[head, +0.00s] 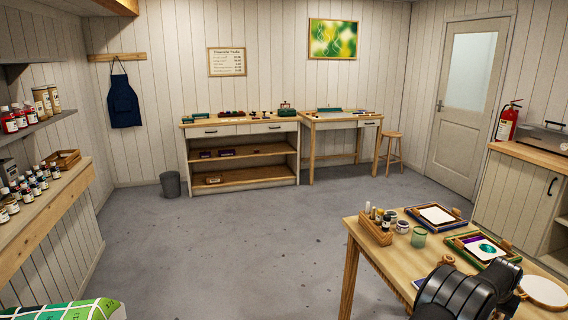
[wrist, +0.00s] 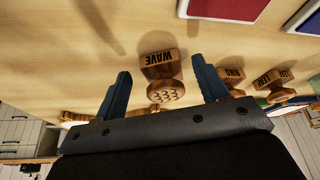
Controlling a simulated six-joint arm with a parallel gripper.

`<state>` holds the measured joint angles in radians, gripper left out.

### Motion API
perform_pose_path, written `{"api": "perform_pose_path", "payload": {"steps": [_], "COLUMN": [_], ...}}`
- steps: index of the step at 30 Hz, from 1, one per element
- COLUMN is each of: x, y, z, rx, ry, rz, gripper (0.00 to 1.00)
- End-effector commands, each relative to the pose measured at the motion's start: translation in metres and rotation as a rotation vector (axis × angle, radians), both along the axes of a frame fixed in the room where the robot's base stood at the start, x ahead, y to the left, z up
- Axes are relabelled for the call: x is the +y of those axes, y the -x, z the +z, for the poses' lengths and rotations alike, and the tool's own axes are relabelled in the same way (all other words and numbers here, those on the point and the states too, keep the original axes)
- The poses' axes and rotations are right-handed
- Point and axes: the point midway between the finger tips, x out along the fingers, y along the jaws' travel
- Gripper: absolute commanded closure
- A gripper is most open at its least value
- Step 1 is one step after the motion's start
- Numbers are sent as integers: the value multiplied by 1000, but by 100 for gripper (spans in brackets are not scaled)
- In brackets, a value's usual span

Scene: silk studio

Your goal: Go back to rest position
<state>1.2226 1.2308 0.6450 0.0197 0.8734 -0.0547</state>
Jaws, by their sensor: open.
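My gripper (wrist: 160,68) shows in the wrist view with its two blue fingers spread apart. It is open and holds nothing. In the head view my black arm is at the lower right over the wooden table, and the gripper's fingers are hidden.
More wooden stamps (wrist: 231,75) lie right of the fingers, near a red pad (wrist: 230,8) and a blue pad. On the near table, a wooden caddy (head: 376,233), a green glass (head: 418,238), framed trays (head: 437,216) and a round hoop (head: 543,291) surround my arm. Floor (head: 240,240) is clear.

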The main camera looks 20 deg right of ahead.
Motion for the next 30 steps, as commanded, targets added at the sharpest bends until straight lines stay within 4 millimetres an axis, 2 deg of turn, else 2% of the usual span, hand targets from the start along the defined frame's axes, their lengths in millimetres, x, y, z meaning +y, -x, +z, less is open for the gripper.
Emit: {"api": "perform_pose_path", "payload": {"steps": [1, 18, 30], "x": [3, 37, 13], "y": [1, 15, 5], "z": [10, 99, 33], "rx": [-1, -1, 0], "ry": [3, 3, -1], "rz": [0, 0, 0], "gripper": [34, 34, 34]}}
